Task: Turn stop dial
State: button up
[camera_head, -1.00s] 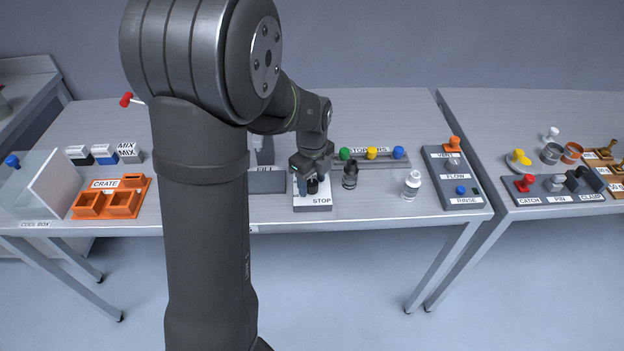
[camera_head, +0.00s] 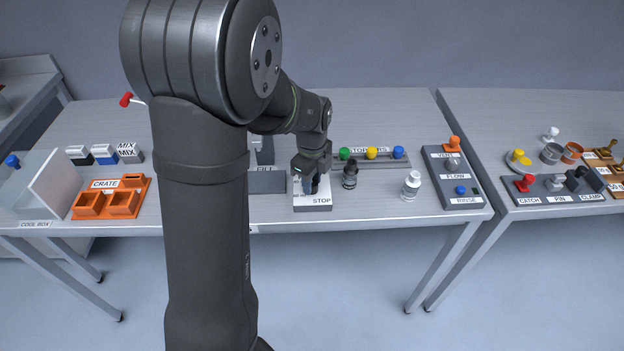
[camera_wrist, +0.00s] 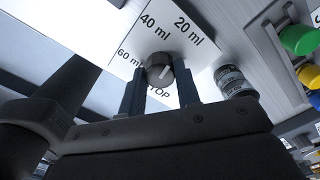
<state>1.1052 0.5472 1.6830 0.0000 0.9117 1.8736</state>
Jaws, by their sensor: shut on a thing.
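The stop dial (camera_wrist: 159,70) is a dark round knob with a pale pointer line, seen in the wrist view. It sits on a white plate (camera_wrist: 190,42) marked 20 ml, 40 ml and 60 ml. The pointer line slants toward the upper right of that view. My gripper (camera_wrist: 160,88) is shut on the dial, one finger on each side. In the head view, my gripper (camera_head: 312,186) points down over the stop plate (camera_head: 313,208), and hides most of the dial.
A dark jar (camera_head: 350,176) stands close to the right of the plate, a white-capped bottle (camera_head: 411,185) farther right. The stoppers rack (camera_head: 372,163) is behind. The vent panel (camera_head: 452,180) is at right, an orange crate (camera_head: 110,198) at left.

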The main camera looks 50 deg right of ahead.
jog(key=n, duration=1.3)
jog(key=shift+n, duration=0.3)
jog(key=n, duration=0.4)
jog(key=shift+n, duration=2.2)
jog(key=shift+r, duration=0.1)
jog(key=o, duration=1)
notch_tip(320, 180, up, 17)
jog(key=shift+r, duration=0.2)
